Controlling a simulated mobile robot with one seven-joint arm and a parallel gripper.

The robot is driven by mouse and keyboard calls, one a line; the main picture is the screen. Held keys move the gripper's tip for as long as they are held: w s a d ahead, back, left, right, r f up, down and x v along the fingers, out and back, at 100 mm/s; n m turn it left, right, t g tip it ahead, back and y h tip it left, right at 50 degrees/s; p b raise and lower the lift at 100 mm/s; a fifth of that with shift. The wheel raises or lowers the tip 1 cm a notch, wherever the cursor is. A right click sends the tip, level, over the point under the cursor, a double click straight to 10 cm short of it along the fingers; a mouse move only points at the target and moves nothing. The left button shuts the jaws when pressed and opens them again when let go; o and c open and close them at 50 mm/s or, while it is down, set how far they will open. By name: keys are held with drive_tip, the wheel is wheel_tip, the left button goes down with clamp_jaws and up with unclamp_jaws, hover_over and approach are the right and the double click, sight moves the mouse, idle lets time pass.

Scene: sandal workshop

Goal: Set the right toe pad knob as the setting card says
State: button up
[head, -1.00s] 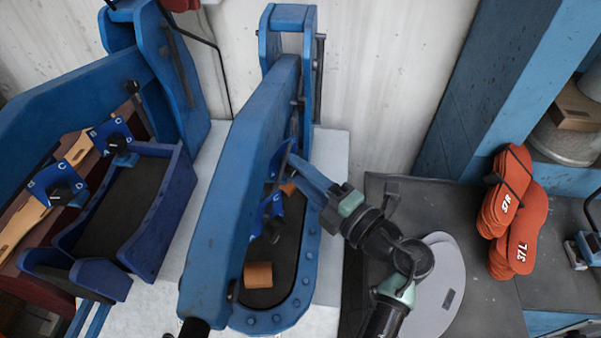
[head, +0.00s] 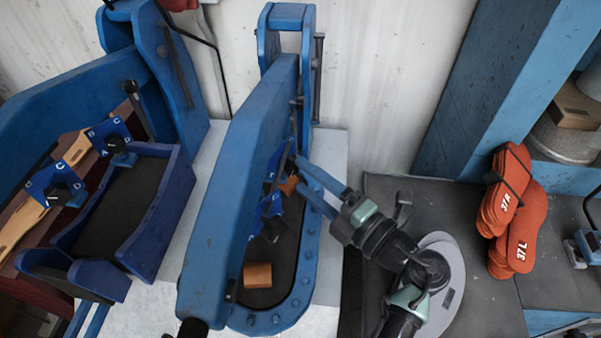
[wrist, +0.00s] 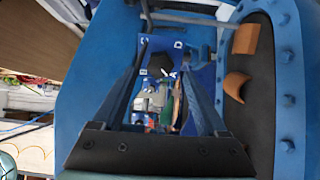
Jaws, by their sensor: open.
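My gripper (head: 301,175) is open and empty beside the inner side of the middle blue press (head: 232,190). In the wrist view, a dark knob (wrist: 160,63) shows beyond and between the fingertips, on a blue plate lettered C, D and A; the fingers look apart from it. In the head view the press carries a lettered plate with a dark knob (head: 274,230); another plate farther back is partly hidden. The left machine has a front knob (head: 59,196) and a rear knob (head: 117,144) on lettered plates. I cannot make out a setting card.
An orange block (head: 257,275) and a smaller orange piece (head: 289,186) lie on the press's dark bed, inside a bolted blue rim. A blue tray (head: 176,185) stands left of the press. Red soles marked 37R and 37L (head: 520,228) lie on the dark bench at right.

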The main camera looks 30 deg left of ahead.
drive_tip(key=b+v, duration=0.1)
drive_tip(key=v, duration=0.9)
drive_tip(key=shift+d, duration=0.2)
